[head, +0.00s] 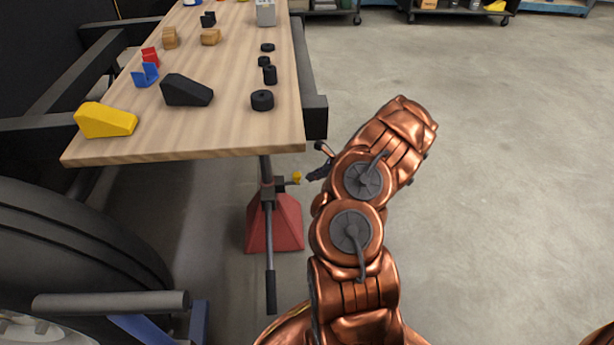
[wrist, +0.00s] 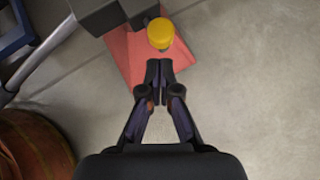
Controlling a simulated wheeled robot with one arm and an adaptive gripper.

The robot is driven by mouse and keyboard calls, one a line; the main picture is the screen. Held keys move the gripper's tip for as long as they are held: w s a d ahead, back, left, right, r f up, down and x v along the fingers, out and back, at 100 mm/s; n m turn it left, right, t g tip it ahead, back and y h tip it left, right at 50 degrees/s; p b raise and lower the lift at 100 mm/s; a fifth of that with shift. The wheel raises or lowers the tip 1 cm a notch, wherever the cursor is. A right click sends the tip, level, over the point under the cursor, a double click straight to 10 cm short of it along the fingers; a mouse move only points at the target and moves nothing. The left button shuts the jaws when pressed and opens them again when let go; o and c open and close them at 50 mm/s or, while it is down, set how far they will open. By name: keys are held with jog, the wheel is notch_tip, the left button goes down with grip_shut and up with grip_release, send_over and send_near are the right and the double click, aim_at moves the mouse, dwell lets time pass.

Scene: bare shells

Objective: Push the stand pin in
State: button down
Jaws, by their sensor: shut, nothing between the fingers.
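The stand pin shows as a yellow knob (head: 296,178) on the side of the stand's dark upright, below the table's near right corner. In the wrist view the yellow knob (wrist: 161,33) lies just beyond my fingertips, slightly above them in the picture. The stand has a red flared base (head: 287,228) on the floor. My gripper (head: 312,176) is just right of the knob. In the wrist view my gripper (wrist: 159,70) has its fingers together, with nothing between them. A small gap appears between the fingertips and the knob. The pin's shaft is hidden.
The wooden table (head: 215,125) stands above the stand, with a yellow wedge (head: 105,120), a black wedge (head: 187,90) and several small parts on it. A dark bar (head: 270,290) hangs in front of the red base. The floor (head: 500,180) on the right is clear.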

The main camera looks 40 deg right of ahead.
jog(key=s+d, duration=0.5)
jog(key=s, duration=0.4)
jog(key=shift+s, duration=0.2)
